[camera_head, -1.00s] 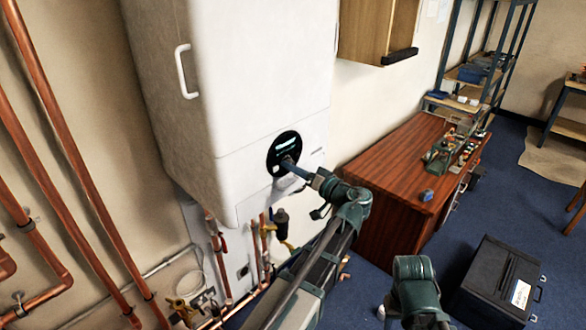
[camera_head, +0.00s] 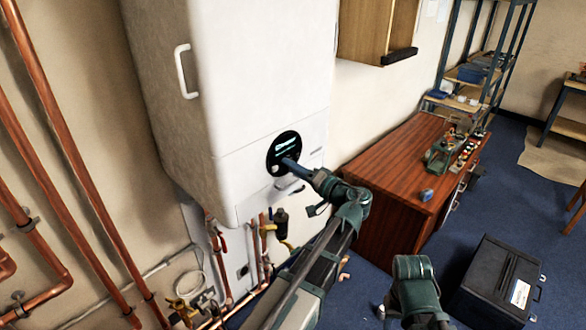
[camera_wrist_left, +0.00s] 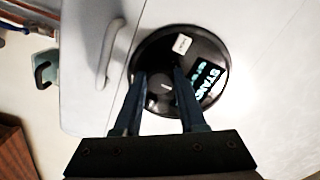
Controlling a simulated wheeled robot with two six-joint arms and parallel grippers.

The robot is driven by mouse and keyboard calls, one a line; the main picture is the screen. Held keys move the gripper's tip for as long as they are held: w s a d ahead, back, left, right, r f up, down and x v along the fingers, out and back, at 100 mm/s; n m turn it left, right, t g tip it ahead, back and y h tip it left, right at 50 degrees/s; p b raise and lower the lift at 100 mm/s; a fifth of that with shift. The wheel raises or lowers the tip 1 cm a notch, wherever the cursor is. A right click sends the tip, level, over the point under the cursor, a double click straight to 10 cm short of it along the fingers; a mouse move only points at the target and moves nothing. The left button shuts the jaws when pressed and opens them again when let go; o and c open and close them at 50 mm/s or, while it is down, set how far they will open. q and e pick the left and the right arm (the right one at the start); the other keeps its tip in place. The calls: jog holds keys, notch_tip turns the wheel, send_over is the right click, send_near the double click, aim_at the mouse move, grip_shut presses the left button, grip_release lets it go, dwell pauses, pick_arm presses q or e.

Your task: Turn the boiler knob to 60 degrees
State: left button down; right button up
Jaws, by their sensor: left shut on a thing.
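The white boiler (camera_head: 265,100) hangs on the wall, with a round black control panel (camera_head: 283,146) low on its front. In the left wrist view the panel (camera_wrist_left: 212,52) shows a lit display with partly readable letters and a small white label. The knob (camera_wrist_left: 160,85) sits on the panel, with a pale mark on its face. My left gripper (camera_head: 290,163) reaches the panel; in its wrist view the two fingers (camera_wrist_left: 160,82) stand on either side of the knob, shut on it. The fingers partly hide the knob. My right gripper is not visible; only part of my right arm shows.
A grey handle (camera_wrist_left: 108,55) is beside the panel. Copper pipes (camera_head: 60,130) run along the left wall, with valves (camera_head: 280,225) below the boiler. A wooden desk (camera_head: 400,165) and a black case (camera_head: 500,285) stand to the right on blue floor.

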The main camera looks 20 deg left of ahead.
pick_arm(q)
jog(key=shift+m, duration=1.2)
jog(key=shift+c, duration=2.4)
grip_release()
jog(key=shift+d, duration=0.1)
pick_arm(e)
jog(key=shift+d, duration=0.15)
